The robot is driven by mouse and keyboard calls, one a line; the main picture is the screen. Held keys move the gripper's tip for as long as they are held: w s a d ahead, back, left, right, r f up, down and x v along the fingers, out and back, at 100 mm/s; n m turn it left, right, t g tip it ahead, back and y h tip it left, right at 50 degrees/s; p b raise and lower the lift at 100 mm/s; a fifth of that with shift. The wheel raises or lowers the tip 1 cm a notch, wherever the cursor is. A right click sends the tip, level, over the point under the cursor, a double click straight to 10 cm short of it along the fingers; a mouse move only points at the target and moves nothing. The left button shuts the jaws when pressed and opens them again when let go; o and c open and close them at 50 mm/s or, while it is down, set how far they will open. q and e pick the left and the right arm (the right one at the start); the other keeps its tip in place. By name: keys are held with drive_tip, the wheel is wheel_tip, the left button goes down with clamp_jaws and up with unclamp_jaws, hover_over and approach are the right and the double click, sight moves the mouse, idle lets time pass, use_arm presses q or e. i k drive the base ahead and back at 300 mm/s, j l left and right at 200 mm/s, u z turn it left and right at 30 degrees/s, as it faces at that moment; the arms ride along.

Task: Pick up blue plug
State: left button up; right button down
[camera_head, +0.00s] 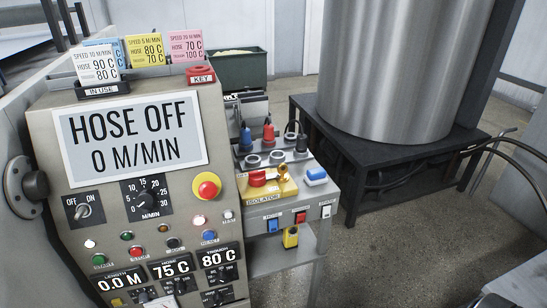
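The blue plug (246,139) stands upright at the back left of a grey stand (320,185), just right of the control panel. A red plug (268,131) stands to its right, and a black plug (301,143) farther right. Round grey sockets (277,157) sit in front of the plugs. Neither of my grippers shows in the head view, so nothing is seen holding the blue plug.
The control panel (235,225) fills the left and reads HOSE OFF. A yellow isolator box with a red handle (258,179) and a blue-topped block (316,175) sit on the stand. A steel tank (395,70) on a black table (365,150) stands behind right.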

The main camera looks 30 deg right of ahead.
sight(245, 134)
drive_tip(key=u, duration=0.25)
drive_tip(key=l+u, duration=0.4)
drive_tip(key=l, duration=0.25)
drive_tip(key=l+u, duration=0.4)
drive_tip(key=l, duration=0.2)
drive_tip(key=k, duration=0.1)
